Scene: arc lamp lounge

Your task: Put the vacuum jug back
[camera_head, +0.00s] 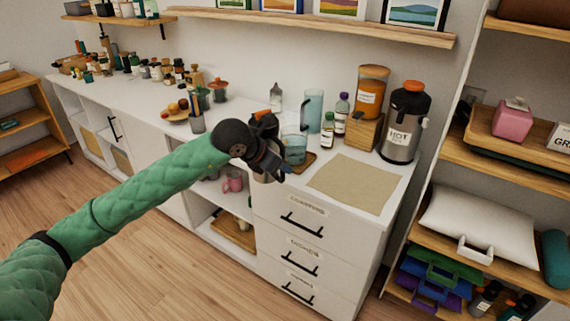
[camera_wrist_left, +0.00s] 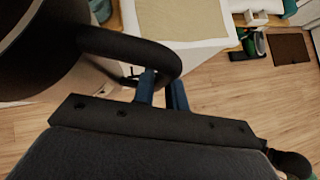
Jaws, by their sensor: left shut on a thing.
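The vacuum jug (camera_head: 264,120) has a dark top and is partly hidden behind my left gripper. Its lower body shows just under the gripper, near the front edge of the white counter. My left gripper (camera_head: 280,168) is shut on the jug's handle. In the left wrist view, the jug (camera_wrist_left: 38,50) is a large dark round shape at the upper left, with a thick black loop handle. The blue fingers (camera_wrist_left: 163,92) are at this handle. I cannot tell whether the jug's base touches anything. My right gripper is not in view.
A beige mat (camera_head: 352,184) lies bare on the counter's right end. Behind it stand a steel hot-water dispenser (camera_head: 404,125), an orange-filled jar (camera_head: 371,92) and small bottles (camera_head: 341,112). Drawers (camera_head: 302,225) are below.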

